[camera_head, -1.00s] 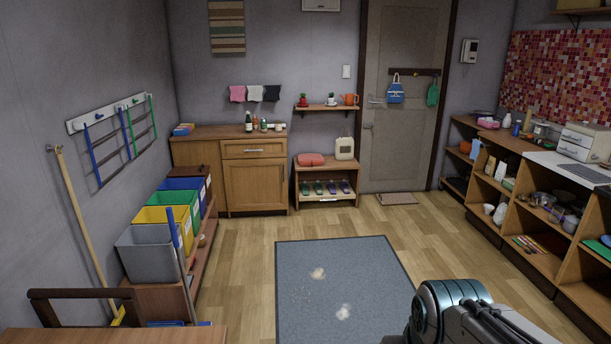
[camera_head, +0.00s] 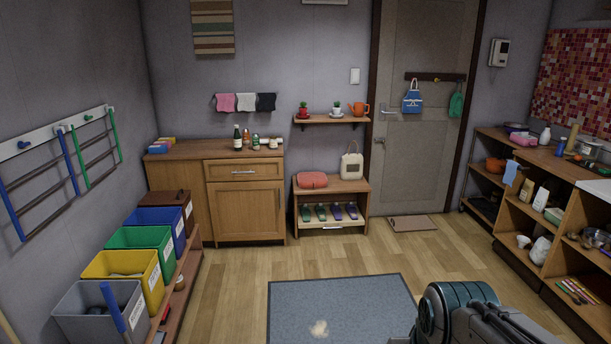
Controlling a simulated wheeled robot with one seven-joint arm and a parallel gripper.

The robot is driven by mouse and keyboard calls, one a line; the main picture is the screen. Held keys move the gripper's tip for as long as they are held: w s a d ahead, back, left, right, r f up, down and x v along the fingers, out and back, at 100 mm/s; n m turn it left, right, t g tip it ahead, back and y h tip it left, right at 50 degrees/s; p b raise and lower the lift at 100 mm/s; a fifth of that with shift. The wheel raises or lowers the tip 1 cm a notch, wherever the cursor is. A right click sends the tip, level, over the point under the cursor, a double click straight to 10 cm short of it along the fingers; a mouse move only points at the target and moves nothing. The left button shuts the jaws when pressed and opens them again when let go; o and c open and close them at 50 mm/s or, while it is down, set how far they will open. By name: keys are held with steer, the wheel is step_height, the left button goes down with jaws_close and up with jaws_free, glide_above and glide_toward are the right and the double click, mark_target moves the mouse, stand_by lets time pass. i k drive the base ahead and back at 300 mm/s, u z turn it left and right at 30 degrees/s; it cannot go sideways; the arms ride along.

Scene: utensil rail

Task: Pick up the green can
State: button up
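I cannot make out a green can for certain. Several small bottles and jars stand on top of the wooden cabinet (camera_head: 245,196) at the back wall. Among them are a dark bottle (camera_head: 237,139) with a pale label and a small dark greenish container (camera_head: 255,143), too small to tell whether it is a can. Part of my arm shows at the bottom right, over the edge of the grey mat. My gripper's fingers are not in view.
Grey, yellow, green and blue bins (camera_head: 140,246) line a low shelf on the left. A grey mat (camera_head: 340,296) lies on the open wooden floor. A small shoe rack (camera_head: 331,205) stands right of the cabinet. Open shelves (camera_head: 520,215) run along the right wall.

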mark_target(256, 146)
steer(key=u, duration=0.1)
steer(key=i, duration=1.55)
steer(key=u, duration=0.45)
steer(key=i, duration=1.6)
steer(key=u, duration=0.2)
